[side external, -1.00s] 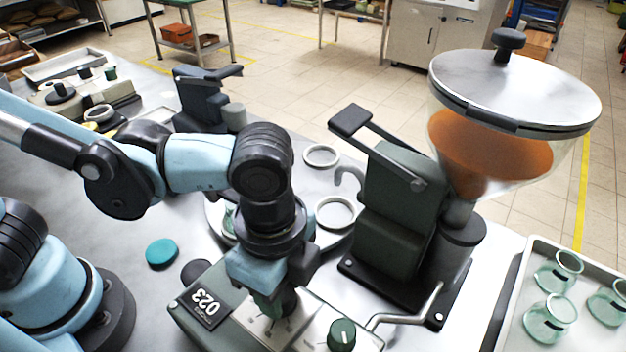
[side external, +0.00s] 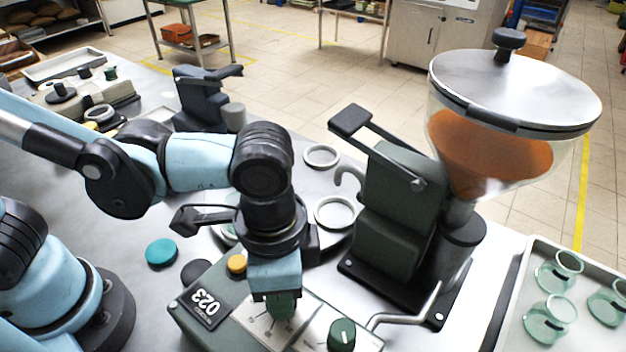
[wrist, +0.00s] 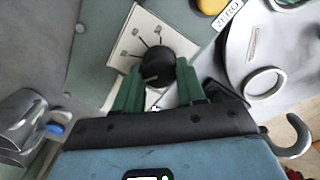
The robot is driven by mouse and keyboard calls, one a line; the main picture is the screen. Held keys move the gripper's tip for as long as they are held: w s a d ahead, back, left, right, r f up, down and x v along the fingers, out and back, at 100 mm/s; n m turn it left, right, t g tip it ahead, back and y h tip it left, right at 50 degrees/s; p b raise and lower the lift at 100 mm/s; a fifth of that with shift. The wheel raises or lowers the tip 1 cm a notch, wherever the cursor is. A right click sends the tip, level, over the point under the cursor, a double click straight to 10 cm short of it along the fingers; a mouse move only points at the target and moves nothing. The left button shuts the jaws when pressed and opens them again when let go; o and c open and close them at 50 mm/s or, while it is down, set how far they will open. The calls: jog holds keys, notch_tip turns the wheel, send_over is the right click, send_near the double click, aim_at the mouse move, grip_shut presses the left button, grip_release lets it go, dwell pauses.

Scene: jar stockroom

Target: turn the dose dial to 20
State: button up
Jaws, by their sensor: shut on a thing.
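The dial (wrist: 153,62), a round black knob on a pale scale plate (wrist: 125,48) with dark tick marks, is between my green fingertips in the wrist view. My gripper (wrist: 157,82) is shut on it. In the side view my gripper (side external: 281,303) points down onto the green control box (side external: 192,322), hiding most of the knob. The pointer setting and scale numbers are too small to read. A black panel (side external: 206,308) on the box shows white digits that look like 023. A second green knob (side external: 342,334) stands to the right, apart from my gripper.
A yellow button (side external: 237,264) sits left of my gripper. Behind stands a dark green dispenser (side external: 398,195) with a glass hopper of orange powder (side external: 495,150). A bent metal lever (side external: 425,310) lies to the right. A tray (side external: 512,322) of glass jars is at far right.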

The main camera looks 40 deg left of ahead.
jog(key=shift+n, duration=0.5)
jog(key=o, duration=1.1)
jog(key=shift+c, duration=0.2)
jog(key=shift+r, duration=0.15)
notch_tip(320, 180, up, 12)
jog(key=w+a+f+n+t, duration=0.2)
jog(key=w+a, duration=0.1)
jog(key=a, duration=0.5)
jog(key=w+a+f+n+t, duration=0.2)
jog(key=w+a+n, duration=0.1)
jog(key=a, duration=0.5)
jog(key=w+a+f+n+t, duration=0.3)
jog(key=a, duration=0.5)
